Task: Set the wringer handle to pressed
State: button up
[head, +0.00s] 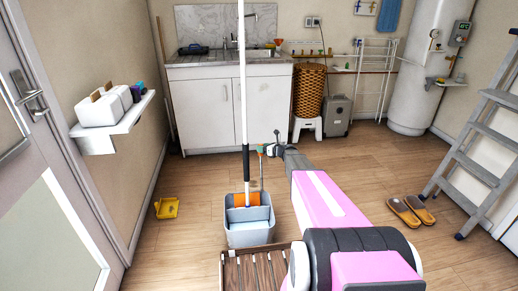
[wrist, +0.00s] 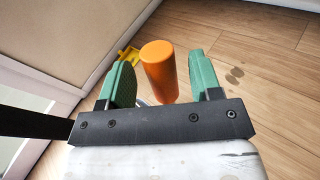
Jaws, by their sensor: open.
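The wringer handle's orange grip (wrist: 159,72) stands between the two green fingers of my gripper (wrist: 163,62) in the wrist view. My gripper is open, with a visible gap on each side of the grip. In the head view my gripper (head: 267,149) is at the top of the handle (head: 261,170), which rises roughly upright from the bucket's right side. The grey-blue mop bucket (head: 250,236) stands on the floor with an orange part of the wringer (head: 246,199) at its top. The lower handle is hidden in the wrist view.
A mop pole (head: 242,90) stands in the bucket, just left of my gripper. A slatted wooden piece (head: 232,272) is in front of the bucket. A yellow dustpan (head: 167,208) lies to the left. Slippers (head: 411,211) and a ladder (head: 480,130) are at right.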

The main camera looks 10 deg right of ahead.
jog(key=v, duration=0.7)
jog(key=s+a+n+g+h, duration=0.1)
jog(key=s+a+n+g, duration=0.35)
jog(key=s+n, duration=0.35)
jog(key=s+a+n+g+h, duration=0.25)
jog(key=s+a+n, duration=0.35)
jog(key=s, duration=0.5)
jog(key=s+d+r+n+g+h, duration=0.1)
jog(key=s+d+n+g+h, duration=0.1)
jog(key=s+n, duration=0.5)
jog(key=s+d+r+n+g+h, duration=0.1)
jog(key=s+n+g+h, duration=0.1)
jog(key=s+n+h, duration=0.3)
jog(key=s+n, duration=0.3)
jog(key=s, duration=0.4)
jog(key=shift+s+d+r+n, duration=0.15)
jog(key=shift+s+d+n, duration=0.15)
jog(key=shift+d, duration=0.1)
